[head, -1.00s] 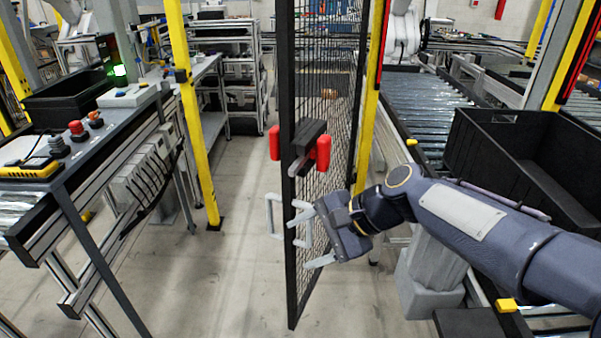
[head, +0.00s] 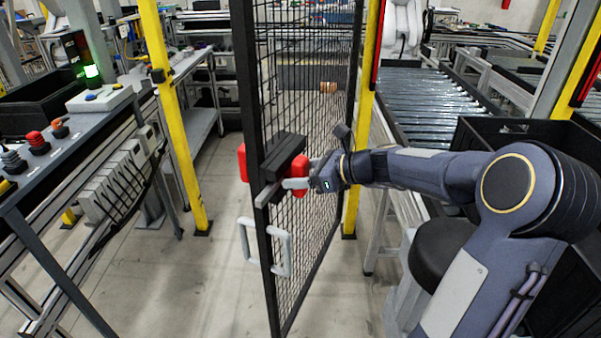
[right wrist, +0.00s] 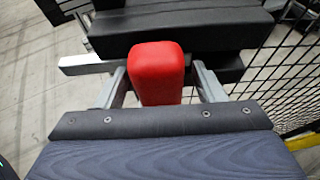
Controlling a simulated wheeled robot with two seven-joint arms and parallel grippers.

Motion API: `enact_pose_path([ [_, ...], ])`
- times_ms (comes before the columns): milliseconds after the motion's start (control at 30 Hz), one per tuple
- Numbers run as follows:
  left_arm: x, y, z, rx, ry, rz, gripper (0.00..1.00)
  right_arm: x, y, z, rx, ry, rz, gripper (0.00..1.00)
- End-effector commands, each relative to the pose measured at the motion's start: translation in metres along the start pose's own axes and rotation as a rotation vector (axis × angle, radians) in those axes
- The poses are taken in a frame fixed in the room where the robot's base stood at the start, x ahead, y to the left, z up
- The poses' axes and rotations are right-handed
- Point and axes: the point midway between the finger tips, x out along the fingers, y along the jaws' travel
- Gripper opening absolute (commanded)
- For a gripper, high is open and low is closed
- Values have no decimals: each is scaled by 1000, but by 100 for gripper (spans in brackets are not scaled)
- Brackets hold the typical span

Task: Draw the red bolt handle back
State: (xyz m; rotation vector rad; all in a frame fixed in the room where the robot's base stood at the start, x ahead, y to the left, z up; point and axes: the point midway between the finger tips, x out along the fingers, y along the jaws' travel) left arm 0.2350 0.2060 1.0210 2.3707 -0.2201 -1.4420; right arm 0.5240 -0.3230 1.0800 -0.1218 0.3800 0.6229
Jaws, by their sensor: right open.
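The red bolt handle (head: 300,175) sticks out of the black bolt housing (head: 284,155) on the edge of the mesh door. A grey bolt bar (head: 268,193) shows beside the housing. My right gripper (head: 301,172) is at the handle. In the right wrist view the red handle (right wrist: 157,72) stands between the two fingers of my right gripper (right wrist: 160,85), one on each side, with small gaps seeming to show. The fingers are open. A second red piece (head: 243,162) shows on the far side of the door edge. My left gripper is not in view.
The black mesh door (head: 310,130) stands ajar, with a pale pull handle (head: 268,248) below the bolt. Yellow posts (head: 172,110) stand either side. A control bench (head: 75,150) is at left; a black bin (head: 480,135) and roller conveyor (head: 425,105) are at right.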

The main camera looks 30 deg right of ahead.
Motion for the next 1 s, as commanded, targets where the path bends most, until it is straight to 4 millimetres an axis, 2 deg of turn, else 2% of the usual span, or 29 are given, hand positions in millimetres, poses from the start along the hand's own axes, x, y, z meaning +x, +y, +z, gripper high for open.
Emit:
enact_pose_path([
  [233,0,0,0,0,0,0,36,1,0,0,-1,0,0,63],
  [267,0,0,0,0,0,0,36,1,0,0,-1,0,0,60],
  [733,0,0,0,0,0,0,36,1,0,0,-2,0,-1,0],
  [833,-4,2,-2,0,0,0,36,0,-5,2,0,0,-1,0],
  [1000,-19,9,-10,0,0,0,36,-1,-35,6,2,-2,-2,0],
])
